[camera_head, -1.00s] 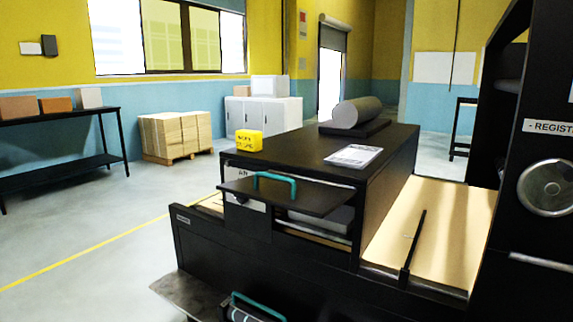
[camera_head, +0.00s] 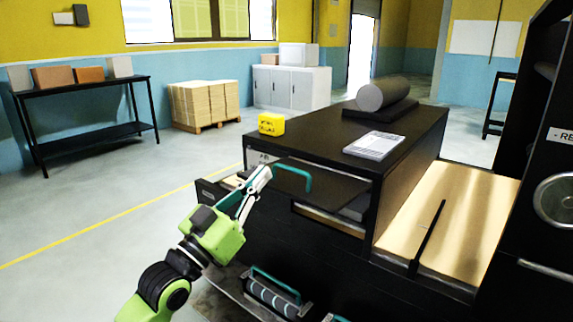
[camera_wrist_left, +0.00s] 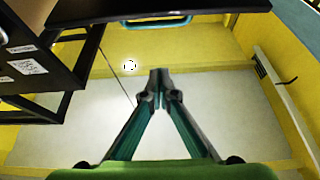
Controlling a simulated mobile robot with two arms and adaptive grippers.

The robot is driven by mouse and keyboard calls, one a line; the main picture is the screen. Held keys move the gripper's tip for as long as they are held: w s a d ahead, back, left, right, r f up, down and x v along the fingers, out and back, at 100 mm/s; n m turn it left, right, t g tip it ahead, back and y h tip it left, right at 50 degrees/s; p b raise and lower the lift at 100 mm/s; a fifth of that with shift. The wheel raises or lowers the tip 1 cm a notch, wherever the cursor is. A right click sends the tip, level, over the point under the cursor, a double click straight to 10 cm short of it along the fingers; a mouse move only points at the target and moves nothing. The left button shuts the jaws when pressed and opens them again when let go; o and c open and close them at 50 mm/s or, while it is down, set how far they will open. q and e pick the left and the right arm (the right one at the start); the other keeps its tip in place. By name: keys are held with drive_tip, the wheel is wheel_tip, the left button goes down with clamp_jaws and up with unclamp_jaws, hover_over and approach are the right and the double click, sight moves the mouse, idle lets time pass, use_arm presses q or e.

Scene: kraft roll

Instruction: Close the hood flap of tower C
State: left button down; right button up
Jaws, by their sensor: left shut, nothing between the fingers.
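A black flap (camera_head: 338,187) sticks out roughly level from the front of a black machine housing (camera_head: 325,142), above an opening. I cannot read a tower letter on it. The flap has a teal bar handle (camera_head: 307,176), also visible in the left wrist view (camera_wrist_left: 157,20). My left gripper (camera_head: 266,171) is shut and empty, just left of the handle in the head view. In the left wrist view its fingertips (camera_wrist_left: 159,72) show below the handle, with a visible gap between them. My right gripper is not in view.
A yellow block (camera_head: 271,124), a paper sheet (camera_head: 374,145) and a dark roll (camera_head: 383,94) sit on the housing. A lower unit with a teal handle (camera_head: 275,282) is below. A tan surface (camera_head: 450,215) lies right. The floor at left is open.

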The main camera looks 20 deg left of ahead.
use_arm(q)
wheel_tip(320, 180, up, 4)
drive_tip(key=p, duration=0.3)
hover_over(284, 188)
drive_tip(key=shift+s+a+f, duration=0.1)
drive_tip(key=shift+s+a, duration=0.05)
drive_tip(key=shift+s, duration=0.2)
drive_tip(key=f, duration=0.1)
drive_tip(key=f+p, duration=0.1)
drive_tip(key=shift+w+d+f, duration=0.2)
drive_tip(key=shift+w+f, duration=0.1)
drive_tip(key=shift+w, duration=0.1)
drive_tip(key=shift+s+a+f, duration=0.1)
drive_tip(key=shift+a+f, duration=0.05)
drive_tip(key=shift+f, duration=0.8)
